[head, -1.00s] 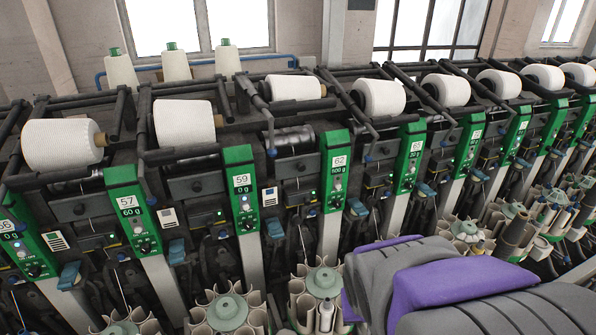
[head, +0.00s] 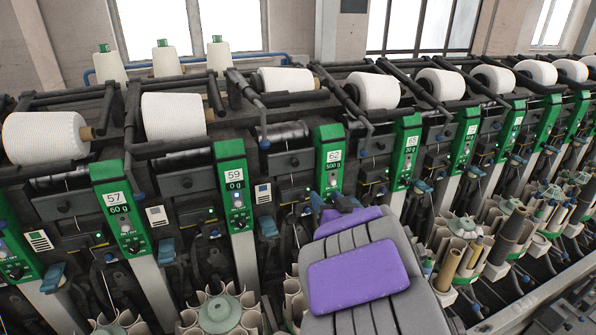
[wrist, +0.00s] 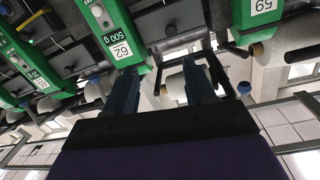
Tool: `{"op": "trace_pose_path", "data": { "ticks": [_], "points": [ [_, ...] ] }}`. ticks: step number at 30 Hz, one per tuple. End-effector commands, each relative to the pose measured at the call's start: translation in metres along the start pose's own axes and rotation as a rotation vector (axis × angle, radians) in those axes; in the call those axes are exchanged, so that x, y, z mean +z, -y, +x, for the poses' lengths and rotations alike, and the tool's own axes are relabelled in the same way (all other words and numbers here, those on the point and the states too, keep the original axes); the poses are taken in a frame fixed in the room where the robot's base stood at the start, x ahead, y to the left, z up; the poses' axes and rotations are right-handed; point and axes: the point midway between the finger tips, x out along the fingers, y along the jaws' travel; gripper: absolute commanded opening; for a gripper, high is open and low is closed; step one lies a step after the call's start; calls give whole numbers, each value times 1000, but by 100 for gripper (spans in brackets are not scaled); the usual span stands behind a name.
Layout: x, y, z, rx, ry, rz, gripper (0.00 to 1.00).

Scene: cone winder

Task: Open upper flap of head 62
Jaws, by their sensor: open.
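The head 62 green panel (head: 330,160) stands mid-picture in the head view, its label reading 62 and 500 g. To its left is a dark grey flap with a round knob (head: 289,163), which I take to be the upper flap; it looks closed. In the wrist view, the head 62 panel (wrist: 118,38) and the grey flap (wrist: 168,18) appear tilted and upside down. My gripper (wrist: 160,68) is open and empty, its two dark fingers pointing at head 62, apart from the flap as far as I can tell. In the head view my arm hides the lower part of head 62.
Head 59's panel (head: 234,185) is to the left and head 57's panel (head: 121,210) farther left. A white yarn package (head: 284,80) sits above head 62, with dark cradle arms around it. Trays of upright tubes (head: 221,313) stand low in front.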

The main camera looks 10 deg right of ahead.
Motion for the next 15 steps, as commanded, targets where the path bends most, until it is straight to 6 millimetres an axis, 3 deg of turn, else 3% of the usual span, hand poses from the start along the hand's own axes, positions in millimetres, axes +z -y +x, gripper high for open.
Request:
{"op": "trace_pose_path", "data": {
  "ticks": [15],
  "points": [
    [-3,11,23,-68,-37,23,55]
  ]
}}
